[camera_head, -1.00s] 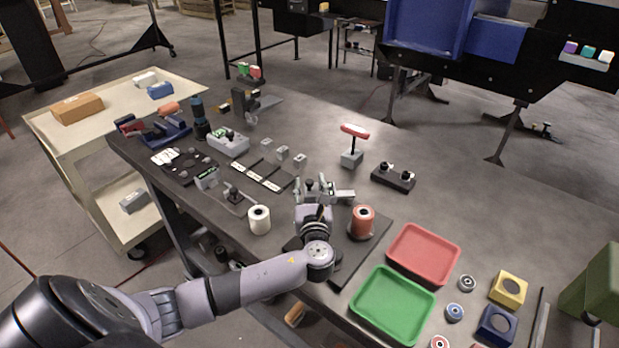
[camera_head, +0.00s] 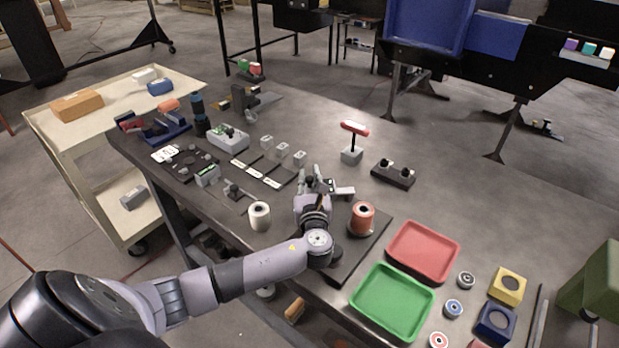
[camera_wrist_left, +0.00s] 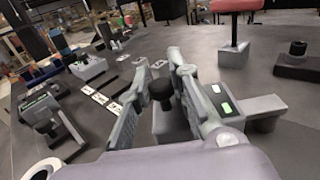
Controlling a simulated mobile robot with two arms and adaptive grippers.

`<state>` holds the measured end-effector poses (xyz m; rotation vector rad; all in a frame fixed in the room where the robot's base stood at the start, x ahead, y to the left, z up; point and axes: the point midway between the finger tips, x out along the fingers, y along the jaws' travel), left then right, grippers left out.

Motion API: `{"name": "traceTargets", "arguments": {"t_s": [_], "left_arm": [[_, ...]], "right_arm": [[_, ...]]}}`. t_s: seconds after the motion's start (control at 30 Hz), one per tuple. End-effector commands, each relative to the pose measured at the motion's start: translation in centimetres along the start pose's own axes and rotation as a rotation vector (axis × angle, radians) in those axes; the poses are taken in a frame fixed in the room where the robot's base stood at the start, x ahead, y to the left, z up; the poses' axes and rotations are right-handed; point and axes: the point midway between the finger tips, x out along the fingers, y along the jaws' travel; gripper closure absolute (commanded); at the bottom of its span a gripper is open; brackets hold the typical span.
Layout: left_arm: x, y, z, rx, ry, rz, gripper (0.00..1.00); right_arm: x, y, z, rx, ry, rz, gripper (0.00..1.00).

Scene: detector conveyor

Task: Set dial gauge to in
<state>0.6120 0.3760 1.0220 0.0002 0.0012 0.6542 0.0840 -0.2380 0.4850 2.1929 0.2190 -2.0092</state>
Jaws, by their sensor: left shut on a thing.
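The grey gauge (camera_wrist_left: 262,107) has a small green display and stands on the bench, just beyond my left gripper. In the head view, the gauge (camera_head: 344,191) is partly covered by the gripper. Its round black knob (camera_wrist_left: 161,88) sits between my left gripper's fingers in the wrist view. My left gripper (camera_wrist_left: 160,72) is shut on this knob; the exact contact is partly hidden. In the head view, my left gripper (camera_head: 314,184) reaches over the bench between a white spool and a red spool. My right gripper is not in view.
The red spool (camera_head: 362,217) is close on the gripper's right, and the white spool (camera_head: 259,215) is to its left. A red-handled T-shaped tool (camera_head: 353,140) and a black block with knobs (camera_head: 393,174) stand beyond. Red (camera_head: 424,250) and green (camera_head: 392,302) trays lie front right.

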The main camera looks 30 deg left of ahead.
Motion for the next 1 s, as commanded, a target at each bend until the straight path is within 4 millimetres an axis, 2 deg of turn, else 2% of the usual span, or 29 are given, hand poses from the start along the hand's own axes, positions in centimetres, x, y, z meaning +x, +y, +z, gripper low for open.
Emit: {"name": "traceTargets", "arguments": {"t_s": [0.13, 0.7, 0.87, 1.0], "left_arm": [[0.0, 0.0, 0.0, 0.000, 0.000, 0.000, 1.00], [0.0, -0.1, 0.0, 0.000, 0.000, 0.008, 1.00], [0.0, -0.2, 0.1, -0.005, 0.002, 0.099, 1.00], [-1.2, -0.4, 0.1, -0.005, 0.004, 0.232, 1.00]], "right_arm": [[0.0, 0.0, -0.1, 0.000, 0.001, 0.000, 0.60], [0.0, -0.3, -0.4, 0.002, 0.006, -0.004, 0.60], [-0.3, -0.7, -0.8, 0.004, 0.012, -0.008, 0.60], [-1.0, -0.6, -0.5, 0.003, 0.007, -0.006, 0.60]]}}
